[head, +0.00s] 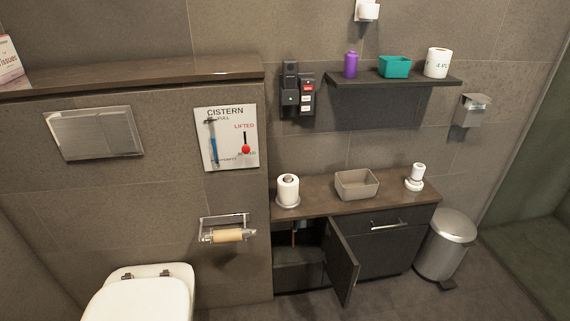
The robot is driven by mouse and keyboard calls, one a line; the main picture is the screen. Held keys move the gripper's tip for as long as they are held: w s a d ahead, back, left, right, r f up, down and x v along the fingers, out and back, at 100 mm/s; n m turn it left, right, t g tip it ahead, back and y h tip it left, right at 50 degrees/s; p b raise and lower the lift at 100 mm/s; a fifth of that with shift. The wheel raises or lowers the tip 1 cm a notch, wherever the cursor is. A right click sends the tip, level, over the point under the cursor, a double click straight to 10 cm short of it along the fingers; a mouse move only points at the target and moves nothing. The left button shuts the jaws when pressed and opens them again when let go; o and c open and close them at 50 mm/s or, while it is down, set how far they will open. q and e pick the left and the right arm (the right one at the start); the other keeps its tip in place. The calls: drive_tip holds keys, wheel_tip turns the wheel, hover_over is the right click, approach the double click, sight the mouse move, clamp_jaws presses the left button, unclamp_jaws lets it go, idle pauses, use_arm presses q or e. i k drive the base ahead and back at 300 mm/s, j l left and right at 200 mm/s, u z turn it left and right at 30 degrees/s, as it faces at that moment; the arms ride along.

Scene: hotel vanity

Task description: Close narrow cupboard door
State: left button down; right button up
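The narrow cupboard door (342,262) is dark and stands ajar at the left part of the vanity cabinet. It is hinged on its right side and swings out toward me. To its left the dark cupboard interior (297,253) is exposed, with a small reddish-brown item (295,232) partly visible inside. No gripper of mine shows in the head view, so neither gripper's position nor its state can be seen.
A wide drawer front (388,245) with a metal handle is right of the door. A pedal bin (445,245) stands at the cabinet's right end. A toilet (145,295) is at lower left. A toilet roll holder (226,230) projects from the wall. Floor before the door looks clear.

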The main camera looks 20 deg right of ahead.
sight(342, 268)
drive_tip(key=l+u, duration=0.2)
drive_tip(key=l, duration=1.35)
drive_tip(key=l+u, duration=0.25)
drive_tip(key=l, duration=1.35)
drive_tip(key=k+l+u, duration=0.3)
drive_tip(key=u, duration=0.2)
drive_tip(key=k+u, duration=0.1)
drive_tip(key=u, duration=0.15)
drive_tip(key=l, duration=0.05)
